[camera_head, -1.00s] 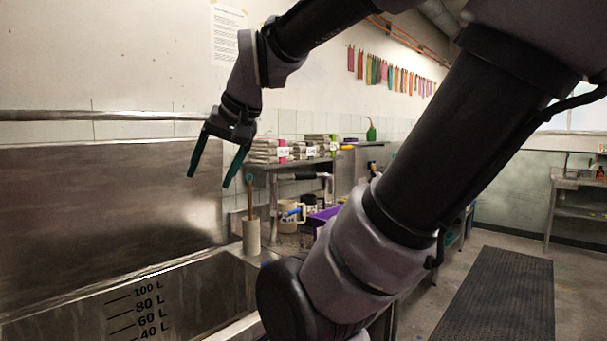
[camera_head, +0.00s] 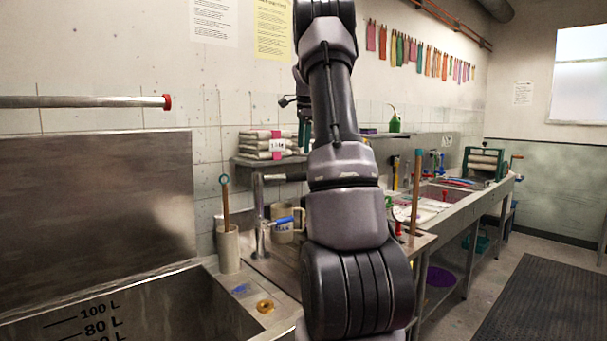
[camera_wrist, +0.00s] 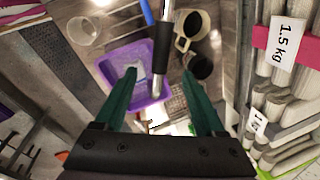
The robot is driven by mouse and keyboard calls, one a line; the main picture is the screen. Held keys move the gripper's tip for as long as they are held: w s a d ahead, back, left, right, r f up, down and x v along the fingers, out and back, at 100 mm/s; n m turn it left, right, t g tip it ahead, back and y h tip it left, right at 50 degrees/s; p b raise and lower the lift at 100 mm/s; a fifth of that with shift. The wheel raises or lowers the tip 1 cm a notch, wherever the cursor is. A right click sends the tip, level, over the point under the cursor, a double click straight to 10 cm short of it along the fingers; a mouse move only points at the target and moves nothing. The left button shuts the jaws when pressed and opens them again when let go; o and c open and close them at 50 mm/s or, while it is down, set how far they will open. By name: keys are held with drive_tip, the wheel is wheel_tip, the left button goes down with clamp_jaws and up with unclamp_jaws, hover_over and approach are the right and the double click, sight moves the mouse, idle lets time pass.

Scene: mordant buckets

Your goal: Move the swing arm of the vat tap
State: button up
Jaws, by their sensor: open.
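The vat tap has an upright metal post (camera_head: 260,212) at the vat's right corner. Its swing arm (camera_head: 283,177) reaches right from the post top, and its far part is hidden behind my arm. In the wrist view the swing arm (camera_wrist: 165,12) runs down the picture with a black sleeve (camera_wrist: 161,55) and a bare metal end. My gripper (camera_wrist: 159,74) is open and empty. Its two green fingers lie either side of the swing arm's lower end in the picture, with no contact visible; I cannot tell the depth gap. In the head view my arm mostly hides the gripper.
The metal vat (camera_head: 150,312) is at lower left. A holder with a stick (camera_head: 228,248) stands by the post. A shelf with folded cloth stacks (camera_head: 265,146) is close beside the gripper, also in the wrist view (camera_wrist: 285,105). A purple tray (camera_wrist: 109,70) and mugs (camera_wrist: 181,42) lie below.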

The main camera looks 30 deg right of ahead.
drive_tip(key=x, duration=1.1)
drive_tip(key=shift+d+f, duration=0.2)
drive_tip(key=shift+d, duration=0.15)
clamp_jaws()
drive_tip(key=shift+r, duration=0.1)
idle(0.8)
